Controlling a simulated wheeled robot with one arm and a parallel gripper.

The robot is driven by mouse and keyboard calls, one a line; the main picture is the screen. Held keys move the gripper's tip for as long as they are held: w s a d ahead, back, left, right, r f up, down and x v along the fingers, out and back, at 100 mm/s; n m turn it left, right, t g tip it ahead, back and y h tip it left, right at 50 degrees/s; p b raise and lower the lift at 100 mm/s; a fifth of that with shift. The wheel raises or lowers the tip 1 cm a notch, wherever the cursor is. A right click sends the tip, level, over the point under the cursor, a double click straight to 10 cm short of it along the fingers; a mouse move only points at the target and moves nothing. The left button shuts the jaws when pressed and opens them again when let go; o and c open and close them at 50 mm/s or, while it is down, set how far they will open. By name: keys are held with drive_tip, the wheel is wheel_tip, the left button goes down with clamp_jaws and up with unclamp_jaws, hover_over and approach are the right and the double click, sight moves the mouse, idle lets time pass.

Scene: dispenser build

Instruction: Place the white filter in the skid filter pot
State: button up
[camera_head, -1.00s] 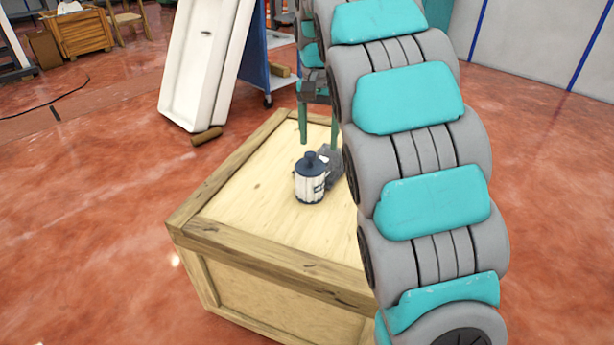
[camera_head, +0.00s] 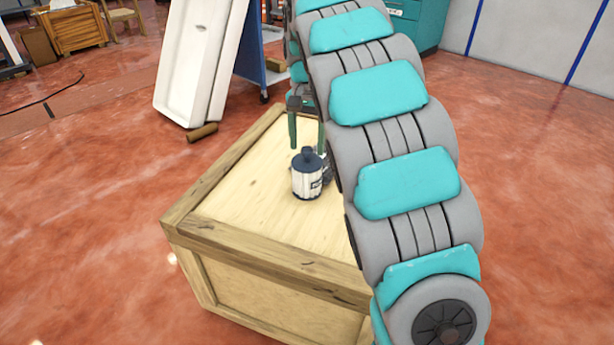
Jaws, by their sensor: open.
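A white ribbed filter (camera_head: 305,182) with a dark blue domed cap stands upright on top of a wooden crate (camera_head: 245,205). My gripper (camera_head: 307,147) is open, with its two green fingers pointing down. The fingertips appear one on each side of the filter's cap in the picture, at or just behind it; I cannot tell whether they touch. A dark grey object (camera_head: 327,170) shows right behind the filter, mostly hidden by the filter and my arm. I cannot make out the skid filter pot in this view.
A tilted white panel (camera_head: 195,70) stands on the floor behind the crate, with a short brown roll (camera_head: 202,133) near its foot. A blue wheeled board (camera_head: 255,50) and a teal cabinet (camera_head: 415,22) stand farther back. The crate top left of the filter is bare.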

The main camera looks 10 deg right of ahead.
wheel_tip(320, 180, down, 2)
drive_tip(key=shift+f, duration=0.25)
clamp_jaws()
idle(0.4)
idle(0.9)
